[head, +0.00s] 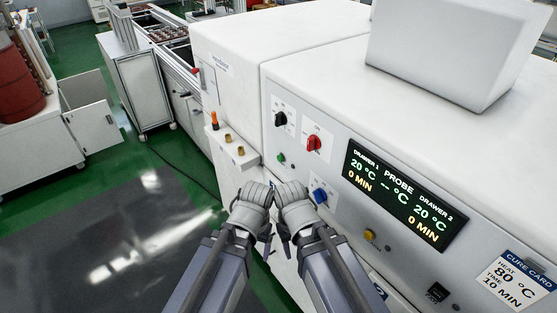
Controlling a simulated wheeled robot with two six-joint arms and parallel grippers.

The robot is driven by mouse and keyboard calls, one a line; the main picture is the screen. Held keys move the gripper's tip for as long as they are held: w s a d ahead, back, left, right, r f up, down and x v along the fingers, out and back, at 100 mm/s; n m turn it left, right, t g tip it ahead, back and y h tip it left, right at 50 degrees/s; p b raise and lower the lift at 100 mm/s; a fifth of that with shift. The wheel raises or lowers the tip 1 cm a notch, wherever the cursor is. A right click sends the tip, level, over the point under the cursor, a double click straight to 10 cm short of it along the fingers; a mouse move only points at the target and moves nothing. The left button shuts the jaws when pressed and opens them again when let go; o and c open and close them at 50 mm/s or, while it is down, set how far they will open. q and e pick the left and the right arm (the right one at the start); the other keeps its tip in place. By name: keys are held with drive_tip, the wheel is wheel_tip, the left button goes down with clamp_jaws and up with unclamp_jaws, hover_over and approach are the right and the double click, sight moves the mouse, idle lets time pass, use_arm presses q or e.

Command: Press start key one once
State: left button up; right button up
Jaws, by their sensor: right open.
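The white machine's grey front panel carries the keys. A green button (281,157) sits low at its left, and a yellow button (369,235) sits below the display. I cannot read which one is start key one. My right gripper (291,208) is in front of the panel's lower left, left of the blue knob (319,195) and below the green button. It is open, and its fingertips are hard to make out. My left gripper (252,208) is close beside it on the left, and its jaws cannot be made out. I see no contact with any button.
A black knob (280,118) and a red knob (313,142) are above the green button. The display (402,196) reads 20 °C and 0 MIN for both drawers. A cure card (512,283) is at lower right. A ledge with small pegs (228,138) juts out left. Open floor lies left.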

clamp_jaws()
idle(1.5)
